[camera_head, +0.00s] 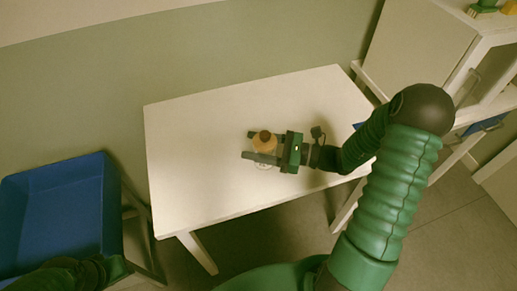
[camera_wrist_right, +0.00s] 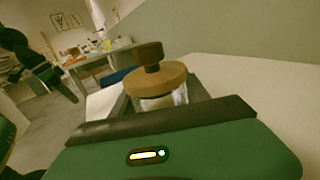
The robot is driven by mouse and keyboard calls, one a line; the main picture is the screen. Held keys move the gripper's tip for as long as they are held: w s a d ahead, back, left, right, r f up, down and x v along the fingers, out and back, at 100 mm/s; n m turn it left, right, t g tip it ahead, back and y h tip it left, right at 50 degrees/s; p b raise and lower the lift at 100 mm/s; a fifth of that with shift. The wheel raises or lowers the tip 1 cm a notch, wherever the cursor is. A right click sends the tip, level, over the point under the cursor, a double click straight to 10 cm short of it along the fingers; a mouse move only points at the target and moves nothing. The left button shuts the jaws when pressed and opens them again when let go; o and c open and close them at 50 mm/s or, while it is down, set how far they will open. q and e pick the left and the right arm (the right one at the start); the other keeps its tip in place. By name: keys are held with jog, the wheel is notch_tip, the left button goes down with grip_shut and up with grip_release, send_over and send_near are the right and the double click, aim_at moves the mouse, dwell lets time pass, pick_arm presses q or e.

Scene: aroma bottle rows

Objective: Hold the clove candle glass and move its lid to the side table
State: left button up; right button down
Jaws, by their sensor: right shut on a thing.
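The candle glass (camera_wrist_right: 163,101) is a clear jar with a round wooden lid (camera_wrist_right: 155,80) and a darker knob on top. The lid sits on the glass. In the head view the lid (camera_head: 264,141) shows between the fingers of my right gripper (camera_head: 257,147), with a pale bit of the glass (camera_head: 263,166) below. My right gripper is shut around the glass, which stands upright on the white table (camera_head: 195,150). Part of my left arm shows at the bottom left of the head view; in the wrist view its dark end (camera_wrist_right: 50,72) is at the left, its fingers unclear.
A white cabinet and shelf (camera_head: 415,50) stand at the right. The white table is bare around the glass. In the wrist view a far desk (camera_wrist_right: 105,52) holds small items.

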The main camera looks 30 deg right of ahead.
aim_at(257, 140)
jog(key=r, duration=0.1)
jog(key=r+p, duration=0.1)
jog(key=r, duration=0.1)
jog(key=shift+s+d+r, duration=0.1)
jog(key=shift+s+r, duration=0.2)
jog(key=shift+r, duration=0.1)
jog(key=s+r+p, duration=0.1)
jog(key=s+p, duration=0.1)
jog(key=s, duration=1.3)
jog(key=shift+s+d, duration=0.25)
jog(key=c, duration=1.1)
grip_release()
jog(key=shift+c, duration=0.2)
grip_shut()
